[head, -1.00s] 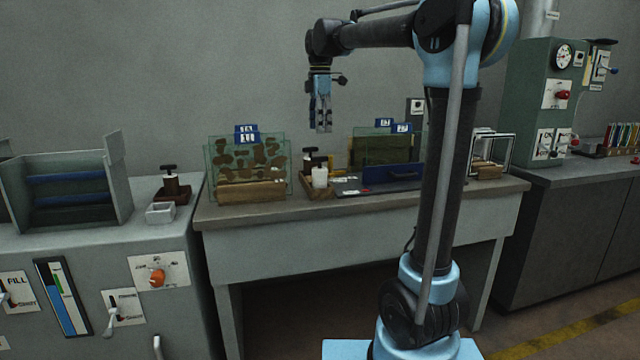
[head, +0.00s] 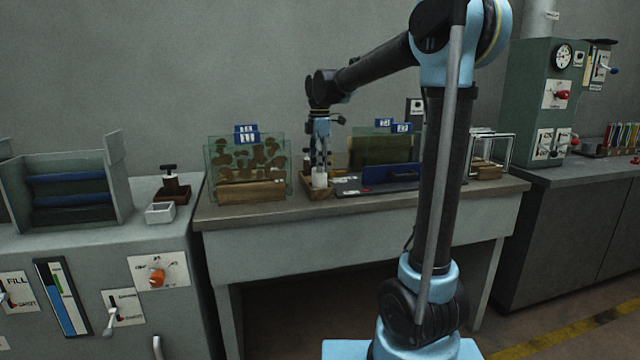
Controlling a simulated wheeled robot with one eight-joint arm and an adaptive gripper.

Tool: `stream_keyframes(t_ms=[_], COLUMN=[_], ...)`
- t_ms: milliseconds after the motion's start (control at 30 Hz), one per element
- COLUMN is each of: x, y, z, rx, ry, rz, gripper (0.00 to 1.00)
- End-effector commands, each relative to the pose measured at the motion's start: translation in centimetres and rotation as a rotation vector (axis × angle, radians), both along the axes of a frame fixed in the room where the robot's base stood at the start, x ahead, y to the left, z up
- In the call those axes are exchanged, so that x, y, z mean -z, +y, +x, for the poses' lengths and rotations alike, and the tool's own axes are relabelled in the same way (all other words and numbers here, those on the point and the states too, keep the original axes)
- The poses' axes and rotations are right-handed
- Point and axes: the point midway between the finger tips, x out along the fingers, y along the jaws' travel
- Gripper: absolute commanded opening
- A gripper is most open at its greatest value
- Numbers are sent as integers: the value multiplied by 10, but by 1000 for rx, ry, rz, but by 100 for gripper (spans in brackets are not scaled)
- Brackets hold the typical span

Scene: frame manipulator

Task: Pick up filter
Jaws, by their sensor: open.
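My gripper (head: 320,162) points straight down over the middle-left of the workbench. It is open. A small white bottle (head: 319,179) stands in a wooden tray (head: 312,193) directly below or just in front of it in the picture. I cannot tell if they touch. A dark-handled tool in the tray is mostly hidden behind my gripper. No thing is clearly marked as the filter. A clear panel with brown patches (head: 238,160) stands in a wooden base left of my gripper. A dark greenish panel (head: 378,150) stands to the right.
The workbench (head: 350,215) also carries a blue-handled tray (head: 391,174) and a white open frame (head: 507,150). A green control cabinet (head: 530,110) is at right.

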Motion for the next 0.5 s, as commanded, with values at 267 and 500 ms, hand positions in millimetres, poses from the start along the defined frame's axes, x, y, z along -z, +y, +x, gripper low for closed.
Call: stream_keyframes(t_ms=[267,500], x=[35,41], y=[1,1], z=[-1,-1], rx=[0,0], ry=[0,0], rz=[0,0], gripper=[66,66])
